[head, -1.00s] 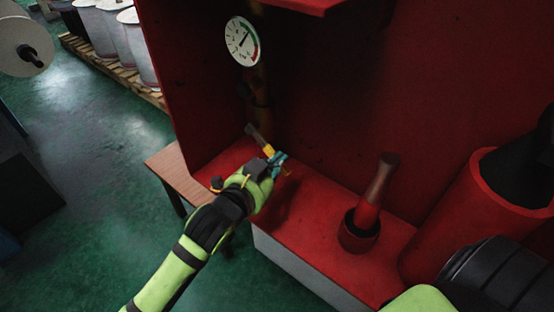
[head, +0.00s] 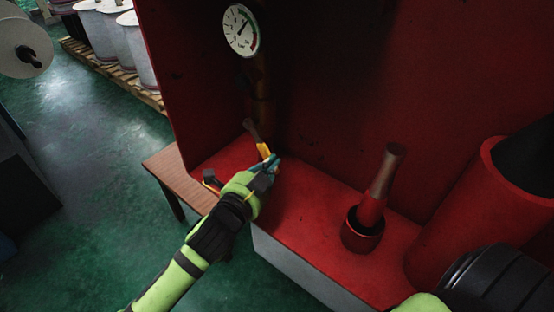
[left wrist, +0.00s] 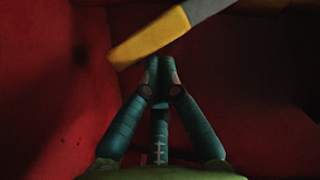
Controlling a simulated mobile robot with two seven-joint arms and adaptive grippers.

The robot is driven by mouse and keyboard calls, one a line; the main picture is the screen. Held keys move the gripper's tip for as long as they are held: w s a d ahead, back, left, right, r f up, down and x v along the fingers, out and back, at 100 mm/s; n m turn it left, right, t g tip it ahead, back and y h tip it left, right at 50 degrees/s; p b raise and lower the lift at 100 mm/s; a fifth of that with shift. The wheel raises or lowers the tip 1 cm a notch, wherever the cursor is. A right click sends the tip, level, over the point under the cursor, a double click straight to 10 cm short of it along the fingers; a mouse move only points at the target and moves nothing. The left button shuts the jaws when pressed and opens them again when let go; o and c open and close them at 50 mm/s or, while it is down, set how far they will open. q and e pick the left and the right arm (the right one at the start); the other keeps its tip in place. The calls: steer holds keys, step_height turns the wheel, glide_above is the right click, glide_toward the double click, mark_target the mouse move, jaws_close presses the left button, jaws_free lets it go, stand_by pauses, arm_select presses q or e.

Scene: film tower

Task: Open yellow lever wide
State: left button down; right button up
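The yellow lever (head: 263,149) has a grey metal shank and stands at the foot of a dark pipe inside a red housing. In the left wrist view, its yellow grip (left wrist: 150,45) crosses at a slant just beyond the fingertips. My left gripper (head: 271,163) is at the near end of the lever. In the left wrist view, its teal fingers (left wrist: 160,64) are brought together at the tips with nothing seen between them. The tips are at the grip's lower edge; whether they touch it I cannot tell. My right gripper is out of view.
A round gauge (head: 241,30) is above the lever. A red post with a metal top (head: 378,187) stands on the red ledge (head: 300,197) to the right. A large red cylinder (head: 470,215) is further right. A wooden table (head: 178,178) stands left of the ledge.

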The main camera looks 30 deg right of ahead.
arm_select(q)
steer(key=shift+w+a+f+m+t+b, duration=0.15)
steer(key=shift+w+a+f+m+b, duration=0.05)
steer(key=shift+w+f+m+b, duration=0.3)
steer(key=shift+w+a+f+m+t+b, duration=0.15)
steer(key=shift+w+f+m+b, duration=0.2)
steer(key=shift+f+m, duration=0.25)
steer(key=shift+w+a+f+m+t+b, duration=0.2)
steer(key=shift+w+a+m+t+b, duration=0.1)
steer(key=shift+w+m+b, duration=0.5)
steer(key=shift+s, duration=0.15)
